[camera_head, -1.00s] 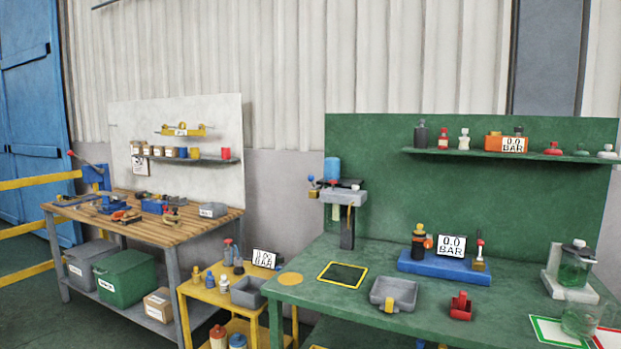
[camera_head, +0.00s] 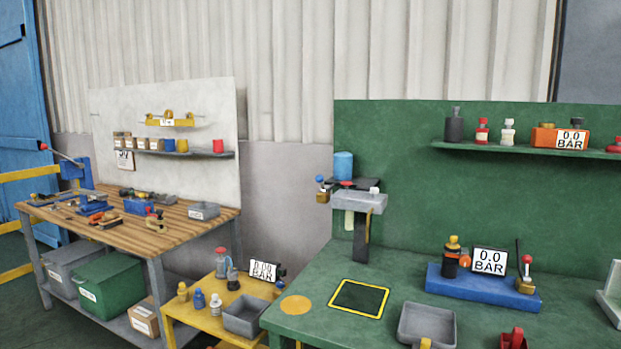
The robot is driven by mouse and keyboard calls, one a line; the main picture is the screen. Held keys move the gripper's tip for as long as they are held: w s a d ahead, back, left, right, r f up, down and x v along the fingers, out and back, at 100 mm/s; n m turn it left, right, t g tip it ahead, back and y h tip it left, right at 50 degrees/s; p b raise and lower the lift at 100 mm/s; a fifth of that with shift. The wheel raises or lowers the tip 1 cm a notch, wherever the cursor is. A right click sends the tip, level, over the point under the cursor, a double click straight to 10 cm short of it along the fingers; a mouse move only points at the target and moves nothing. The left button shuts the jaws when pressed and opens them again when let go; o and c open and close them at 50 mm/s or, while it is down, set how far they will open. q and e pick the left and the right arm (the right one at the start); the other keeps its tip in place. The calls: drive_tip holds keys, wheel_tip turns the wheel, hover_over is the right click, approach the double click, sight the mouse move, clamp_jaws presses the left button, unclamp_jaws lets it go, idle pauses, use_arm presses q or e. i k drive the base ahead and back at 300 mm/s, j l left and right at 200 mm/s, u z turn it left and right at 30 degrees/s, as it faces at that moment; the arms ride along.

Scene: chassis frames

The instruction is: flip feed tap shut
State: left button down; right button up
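A blue block (camera_head: 470,290) sits on the green bench and carries a display reading 0.0 BAR (camera_head: 490,261). At its right end is a small brass tap (camera_head: 526,285) with a red knob, with a thin dark upright rod beside it. At its left end stands a black and brass fitting (camera_head: 451,262) with an orange round part. Another small brass fitting (camera_head: 322,196) with blue and red knobs is on the left side of a grey stand. No label shows which is the feed tap. Neither of my grippers is in view.
The green bench (camera_head: 305,325) also holds a grey tray (camera_head: 427,325), a yellow-edged dark pad (camera_head: 359,298) and a red holder (camera_head: 513,340). A yellow cart (camera_head: 195,312) and a wooden workbench (camera_head: 150,238) stand left. A shelf (camera_head: 480,147) crosses the green back panel.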

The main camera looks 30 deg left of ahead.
sight(320, 179)
drive_tip(key=i+j, duration=1.1)
drive_tip(key=j, duration=0.15)
drive_tip(key=i+l+z, duration=0.05)
